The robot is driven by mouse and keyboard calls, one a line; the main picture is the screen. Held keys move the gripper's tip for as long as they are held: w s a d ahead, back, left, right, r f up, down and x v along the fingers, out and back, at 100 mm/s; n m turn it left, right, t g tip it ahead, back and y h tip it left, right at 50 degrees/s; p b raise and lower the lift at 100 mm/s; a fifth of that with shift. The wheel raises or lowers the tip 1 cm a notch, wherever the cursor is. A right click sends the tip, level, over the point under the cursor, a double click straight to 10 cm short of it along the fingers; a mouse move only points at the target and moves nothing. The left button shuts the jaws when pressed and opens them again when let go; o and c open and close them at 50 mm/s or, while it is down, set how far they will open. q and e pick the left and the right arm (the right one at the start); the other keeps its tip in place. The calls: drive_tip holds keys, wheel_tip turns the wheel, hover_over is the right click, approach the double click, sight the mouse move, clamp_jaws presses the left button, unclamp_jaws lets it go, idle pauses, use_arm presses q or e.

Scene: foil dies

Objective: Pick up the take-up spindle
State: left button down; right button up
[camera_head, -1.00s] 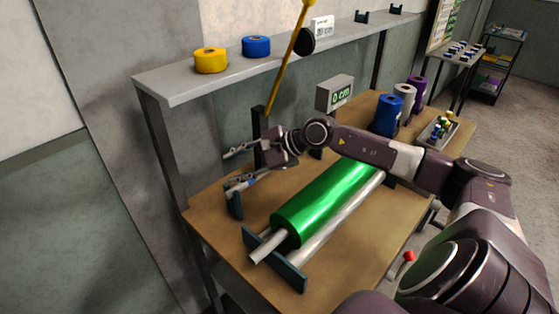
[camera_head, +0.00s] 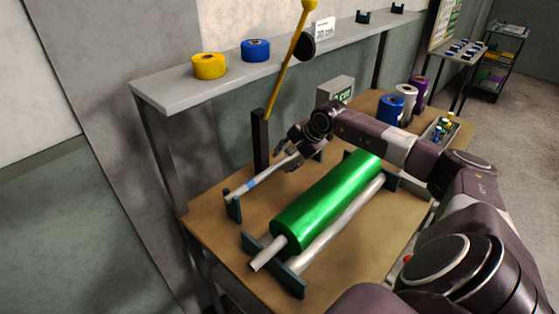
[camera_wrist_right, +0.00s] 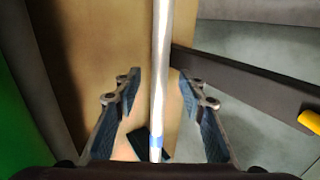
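The take-up spindle (camera_head: 240,188) is a thin silver rod with a blue band. It lies on a dark support (camera_head: 233,207) at the back left of the wooden table; its far part is hidden behind my right gripper. My right gripper (camera_head: 287,160) is over the far part of the rod. In the right wrist view the spindle (camera_wrist_right: 160,85) runs lengthwise between the two open fingers (camera_wrist_right: 161,82), with a gap on each side. My left gripper is not in view.
A green foil roll (camera_head: 325,200) lies in front of the spindle, with a silver roller (camera_head: 335,225) beside it. A dark post (camera_head: 260,140) with a yellow lever (camera_head: 285,82) stands behind. Blue (camera_head: 390,110), white and purple rolls stand at the back right.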

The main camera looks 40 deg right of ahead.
drive_tip(key=shift+w+f, duration=0.3)
drive_tip(key=shift+f, duration=0.25)
drive_tip(key=shift+c, duration=0.5)
clamp_jaws()
drive_tip(key=shift+r, duration=0.1)
